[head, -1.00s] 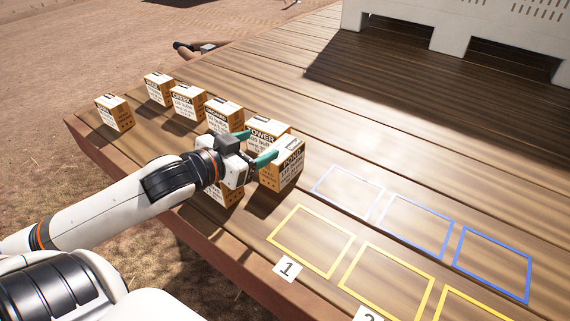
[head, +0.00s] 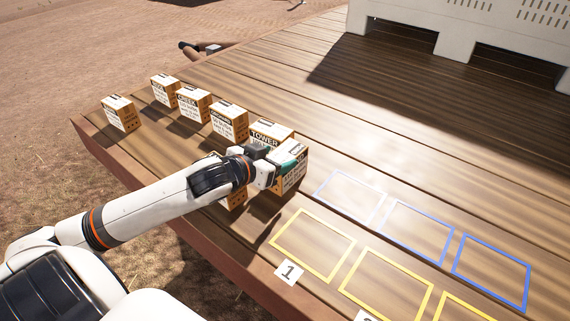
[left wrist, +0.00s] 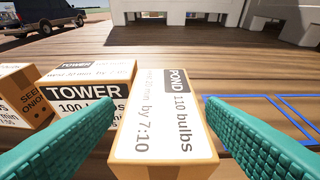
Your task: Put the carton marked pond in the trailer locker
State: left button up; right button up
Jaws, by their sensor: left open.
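The carton marked POND (left wrist: 165,115) stands on the wooden deck, seen close in the left wrist view. In the head view it is the rightmost carton (head: 293,178), partly hidden by my left gripper (head: 282,158). My left gripper (left wrist: 167,125) is open, with its teal fingers on either side of the POND carton. I cannot tell whether they touch it. The carton marked TOWER (left wrist: 85,92) stands close to its left, and the left finger covers part of it. No trailer locker can be made out. My right gripper is not in view.
Several more cartons (head: 229,121) stand in a row to the left. Yellow (head: 312,246) and blue (head: 418,232) outlined squares lie on the bare deck to the right. A large white crate (head: 470,30) stands at the back. The deck's edge (head: 160,203) runs near my arm.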

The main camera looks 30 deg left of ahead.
aim_at(281, 156)
pick_arm(q)
jog(key=x, duration=0.4)
jog(key=shift+s+d+p, duration=0.1)
jog(key=shift+p, duration=0.3)
jog(key=shift+s, duration=0.1)
jog(key=shift+c, duration=1)
jog(key=shift+r, duration=0.1)
jog(key=c, duration=1)
